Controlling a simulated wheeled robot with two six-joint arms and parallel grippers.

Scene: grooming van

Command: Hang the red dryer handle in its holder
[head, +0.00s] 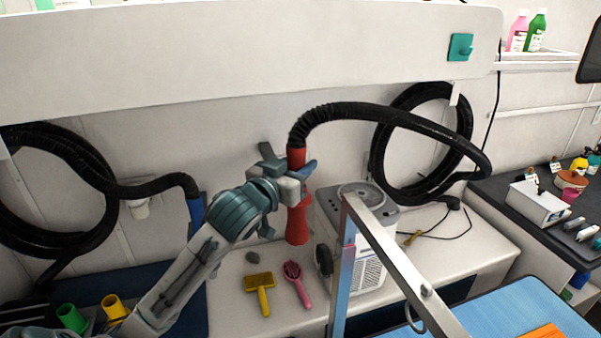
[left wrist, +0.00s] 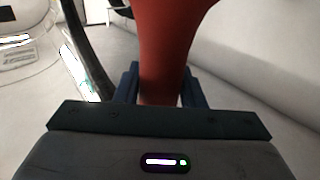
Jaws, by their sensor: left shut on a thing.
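The red dryer handle (head: 297,222) hangs upright, flared end down, above the white counter. A black ribbed hose (head: 375,112) runs from its top. My left gripper (head: 291,172) is shut around the upper part of the handle. In the left wrist view the red handle (left wrist: 170,45) stands between the dark fingers (left wrist: 160,85). My right gripper is not in view.
A white dryer unit (head: 377,265) stands right of the handle. A yellow brush (head: 260,288) and a pink brush (head: 296,284) lie below it. A metal post and arm (head: 378,240) rise in front. A blue handle (head: 195,212) hangs from another hose at left.

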